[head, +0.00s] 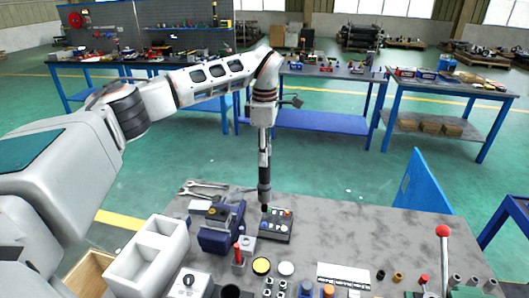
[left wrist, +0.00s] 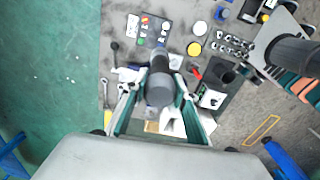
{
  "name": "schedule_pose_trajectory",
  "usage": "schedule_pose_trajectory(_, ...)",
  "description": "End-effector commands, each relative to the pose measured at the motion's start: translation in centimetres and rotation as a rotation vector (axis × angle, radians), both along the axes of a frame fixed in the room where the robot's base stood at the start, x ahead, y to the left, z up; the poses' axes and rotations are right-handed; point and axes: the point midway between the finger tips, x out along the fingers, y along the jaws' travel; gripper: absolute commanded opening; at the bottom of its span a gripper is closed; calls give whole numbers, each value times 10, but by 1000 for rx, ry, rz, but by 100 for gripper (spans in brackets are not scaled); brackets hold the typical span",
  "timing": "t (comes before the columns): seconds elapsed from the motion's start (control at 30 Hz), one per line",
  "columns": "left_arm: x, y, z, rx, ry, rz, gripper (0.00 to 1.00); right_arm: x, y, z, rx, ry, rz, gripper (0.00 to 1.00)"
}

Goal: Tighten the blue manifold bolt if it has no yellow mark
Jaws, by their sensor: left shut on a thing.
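My left gripper (head: 264,128) is shut on a dark, upright cylindrical tool (head: 264,178). In the left wrist view, the fingers of my left gripper (left wrist: 155,105) stand on both sides of the tool (left wrist: 160,88). The tool's lower end is at the far left edge of a dark block (head: 277,232) with several small coloured heads; I cannot tell whether it touches. The block (left wrist: 152,36) also shows beyond the tool in the left wrist view. The blue bolt and any yellow mark are too small to make out surely. My right gripper is not in view.
A blue vise (head: 222,237) stands left of the block, with wrenches (head: 200,189) behind it. A yellow disc (head: 261,266) and a white disc (head: 286,269) lie in front. White bins (head: 150,255) stand at left. A red-knobbed lever (head: 443,232) rises at right. The bench's back right is clear.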

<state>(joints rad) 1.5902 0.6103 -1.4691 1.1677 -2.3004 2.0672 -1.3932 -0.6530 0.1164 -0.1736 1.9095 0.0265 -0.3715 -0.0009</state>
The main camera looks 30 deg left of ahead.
Motion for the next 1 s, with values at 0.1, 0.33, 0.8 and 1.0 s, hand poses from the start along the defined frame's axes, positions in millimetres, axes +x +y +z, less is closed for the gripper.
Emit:
schedule_pose_trajectory(0.1,0,0,-8,-1,-1,0,0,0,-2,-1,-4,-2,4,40)
schedule_pose_trajectory(0.33,0,0,-26,-2,-1,-1,0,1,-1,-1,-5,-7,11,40)
schedule_pose_trajectory(0.8,0,0,-50,-2,-2,0,0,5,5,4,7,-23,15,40)
schedule_pose_trajectory(1.0,0,0,-52,-2,-2,0,0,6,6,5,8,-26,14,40)
